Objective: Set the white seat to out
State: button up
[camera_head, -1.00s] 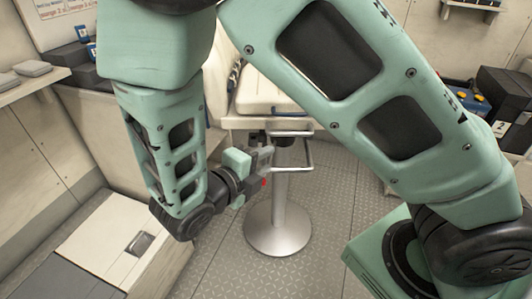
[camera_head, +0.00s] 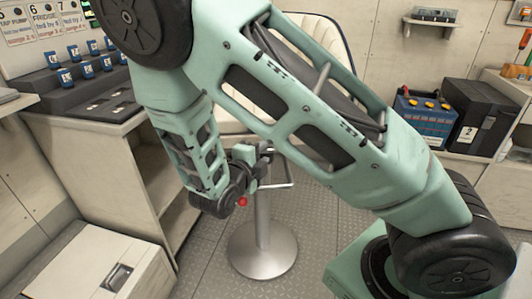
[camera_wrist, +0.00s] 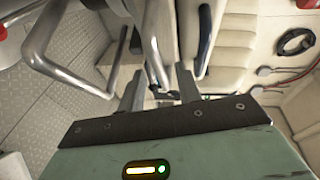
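The white seat (camera_head: 312,32) stands on a round metal pedestal (camera_head: 262,250) in the head view, largely hidden behind my arm. Its ribbed white padding (camera_wrist: 232,50) seems to fill the upper right of the wrist view. A bent metal bar (camera_head: 280,184) sticks out below the seat, and metal tubing (camera_wrist: 65,60) shows at the left of the wrist view. My gripper (camera_head: 266,156) is just under the seat's front, beside the bar. In the wrist view its two fingers (camera_wrist: 160,78) are apart, close to the seat's underparts; I cannot tell whether they touch anything.
A cream cabinet with a dark rack of blue-labelled items (camera_head: 85,68) stands at the left, with a white-lidded box (camera_head: 100,265) before it. A blue battery (camera_head: 425,118) and a black case (camera_head: 478,118) sit on the right shelf. Patterned metal floor is clear around the pedestal.

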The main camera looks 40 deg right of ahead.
jog(key=shift+x, duration=1.3)
grip_shut()
jog(key=shift+a, duration=0.1)
